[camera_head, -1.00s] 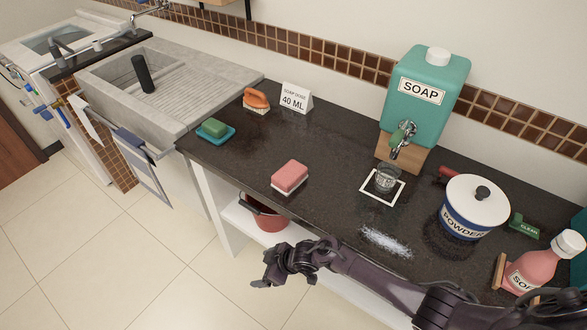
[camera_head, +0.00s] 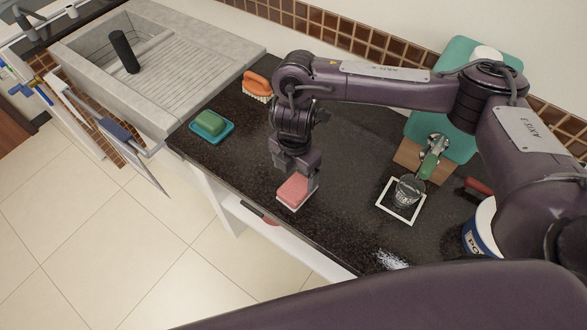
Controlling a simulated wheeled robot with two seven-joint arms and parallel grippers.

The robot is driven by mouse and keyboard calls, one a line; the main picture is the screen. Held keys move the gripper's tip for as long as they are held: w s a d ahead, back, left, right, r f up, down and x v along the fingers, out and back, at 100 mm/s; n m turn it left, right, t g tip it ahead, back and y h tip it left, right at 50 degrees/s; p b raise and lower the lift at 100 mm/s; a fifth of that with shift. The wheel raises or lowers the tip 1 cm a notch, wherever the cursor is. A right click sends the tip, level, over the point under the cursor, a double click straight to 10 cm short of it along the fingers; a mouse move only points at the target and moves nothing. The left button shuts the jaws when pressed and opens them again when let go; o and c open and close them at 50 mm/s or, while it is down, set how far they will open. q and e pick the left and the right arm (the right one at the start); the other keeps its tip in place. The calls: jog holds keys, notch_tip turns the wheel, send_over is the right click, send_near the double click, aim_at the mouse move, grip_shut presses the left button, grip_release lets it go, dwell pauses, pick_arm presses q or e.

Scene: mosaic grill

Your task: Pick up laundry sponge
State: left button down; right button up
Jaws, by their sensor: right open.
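The laundry sponge (camera_head: 294,191), a pink block with a white underside, lies on the dark countertop (camera_head: 233,161) near its front edge. My right gripper (camera_head: 295,182) points down over the sponge, with its fingers open on either side of it. The gripper partly hides the back of the sponge, and I cannot tell whether the fingers touch it. My left gripper is not in view.
A green sponge (camera_head: 209,123) sits on a teal dish (camera_head: 223,134) to the left. An orange brush (camera_head: 257,84) stands behind.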

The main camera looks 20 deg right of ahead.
aim_at(294, 188)
jog(key=s+f, duration=0.2)
jog(key=f, duration=0.1)
jog(key=shift+a+f, duration=0.1)
jog(key=shift+a, duration=0.1)
jog(key=f, duration=0.1)
jog(key=w+f, duration=0.1)
jog(key=shift+f, duration=0.3)
jog(key=shift+s+f+p, duration=0.1)
jog(key=shift+f+p, duration=0.2)
jog(key=shift+f, duration=0.3)
jog(key=c, duration=0.4)
jog(key=shift+c, duration=1.1)
jog(key=c, duration=0.4)
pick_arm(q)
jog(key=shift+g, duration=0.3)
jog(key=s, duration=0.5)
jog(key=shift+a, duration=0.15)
pick_arm(e)
jog(key=shift+c, duration=0.2)
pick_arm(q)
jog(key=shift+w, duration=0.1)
